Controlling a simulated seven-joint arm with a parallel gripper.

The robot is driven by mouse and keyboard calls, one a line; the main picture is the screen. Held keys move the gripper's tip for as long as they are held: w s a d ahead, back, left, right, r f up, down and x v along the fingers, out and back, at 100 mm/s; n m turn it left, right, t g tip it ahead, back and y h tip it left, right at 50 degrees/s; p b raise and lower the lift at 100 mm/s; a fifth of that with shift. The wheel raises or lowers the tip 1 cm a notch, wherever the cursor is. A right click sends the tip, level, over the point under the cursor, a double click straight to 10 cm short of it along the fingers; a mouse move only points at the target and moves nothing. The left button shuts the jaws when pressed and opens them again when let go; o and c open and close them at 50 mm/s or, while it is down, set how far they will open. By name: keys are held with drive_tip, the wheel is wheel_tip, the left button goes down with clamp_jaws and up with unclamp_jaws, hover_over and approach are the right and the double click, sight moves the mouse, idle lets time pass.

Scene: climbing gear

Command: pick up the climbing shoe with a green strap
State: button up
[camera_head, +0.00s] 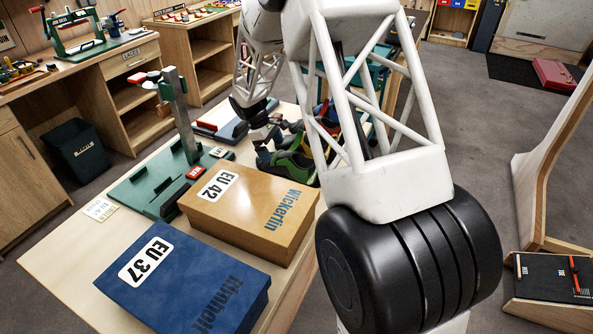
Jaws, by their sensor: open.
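A climbing shoe with green on it (292,166) lies on the wooden table, just behind the tan EU 42 box. Its strap is too small to make out clearly, and my arm covers its right side. My gripper (268,138) is at the end of the black wrist, just above and behind the left part of this shoe. It is small and dark here. The jaws are open and hold nothing that I can see. I cannot tell whether they touch the shoe.
The tan box (245,214) and blue EU 37 box (184,284) fill the table's front. A green stand with a grey post (181,118) rises left of the shoe. More dark and coloured gear lies behind it, partly hidden by my arm.

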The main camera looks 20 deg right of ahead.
sight(276, 155)
drive_tip(key=shift+x, duration=0.75)
drive_tip(key=shift+x, duration=2.6)
drive_tip(key=shift+a, duration=0.1)
drive_tip(key=shift+c, duration=0.3)
drive_tip(key=c, duration=0.6)
drive_tip(key=shift+c, duration=0.2)
drive_tip(key=shift+r, duration=0.2)
wheel_tip(276, 155, up, 10)
drive_tip(key=shift+f, duration=0.15)
